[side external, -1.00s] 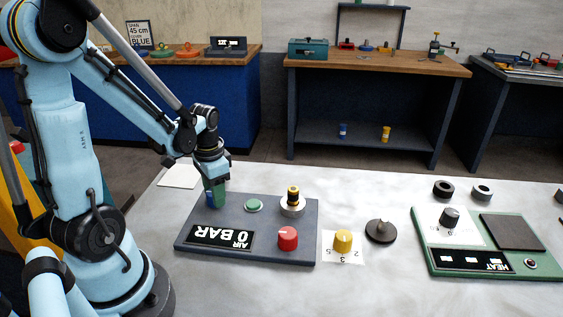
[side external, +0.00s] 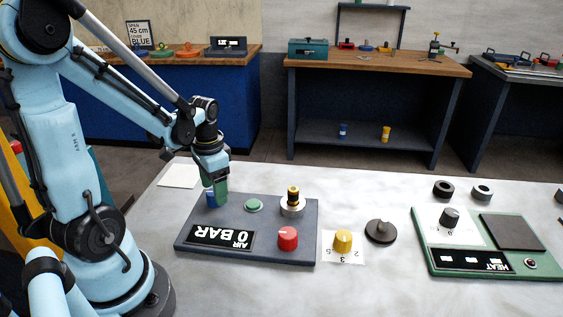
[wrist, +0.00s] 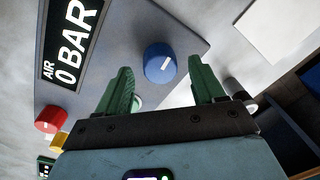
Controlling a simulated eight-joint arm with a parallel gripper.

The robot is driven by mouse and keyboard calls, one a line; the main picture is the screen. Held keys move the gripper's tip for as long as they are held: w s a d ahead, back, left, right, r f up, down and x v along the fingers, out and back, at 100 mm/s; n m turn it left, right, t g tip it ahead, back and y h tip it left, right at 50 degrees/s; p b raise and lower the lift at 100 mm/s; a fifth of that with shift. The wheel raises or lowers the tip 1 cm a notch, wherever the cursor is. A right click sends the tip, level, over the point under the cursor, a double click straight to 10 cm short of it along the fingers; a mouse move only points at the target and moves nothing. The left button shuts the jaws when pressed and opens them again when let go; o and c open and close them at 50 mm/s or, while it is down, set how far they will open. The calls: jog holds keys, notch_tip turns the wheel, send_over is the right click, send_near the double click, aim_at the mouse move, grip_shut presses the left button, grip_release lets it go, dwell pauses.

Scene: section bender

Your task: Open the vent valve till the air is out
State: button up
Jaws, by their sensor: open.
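The air panel (side external: 270,215) lies on the pale table, and its display (side external: 220,238) reads "AIR 0 BAR"; the display also shows in the wrist view (wrist: 75,45). A blue knob with a white mark (wrist: 160,65) sits on the panel, in line with the gap between my fingers. In the side view the blue knob (side external: 210,199) is partly hidden by my gripper (side external: 221,198). My gripper's green fingers are apart and empty, just off the knob, as the wrist view (wrist: 163,84) shows. A red knob (side external: 288,238) sits at the panel's front right.
The panel also bears a green button (side external: 254,205) and a white fitting with a black and yellow top (side external: 292,206). A yellow knob (side external: 343,241), a black knob (side external: 381,232) and a green heat panel (side external: 470,265) lie to the right. A white sheet (side external: 180,176) lies behind.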

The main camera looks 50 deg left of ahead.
notch_tip(320, 180, up, 10)
jog(key=shift+d+r, duration=0.25)
dwell(0.4)
jog(key=shift+d, duration=0.1)
jog(key=w+d+t, duration=0.3)
jog(key=d+t, duration=0.4)
jog(key=d, duration=0.7)
jog(key=shift+w+d+f+h, duration=0.2)
jog(key=shift+w+f+h, duration=0.1)
jog(key=shift+w, duration=0.1)
dwell(0.5)
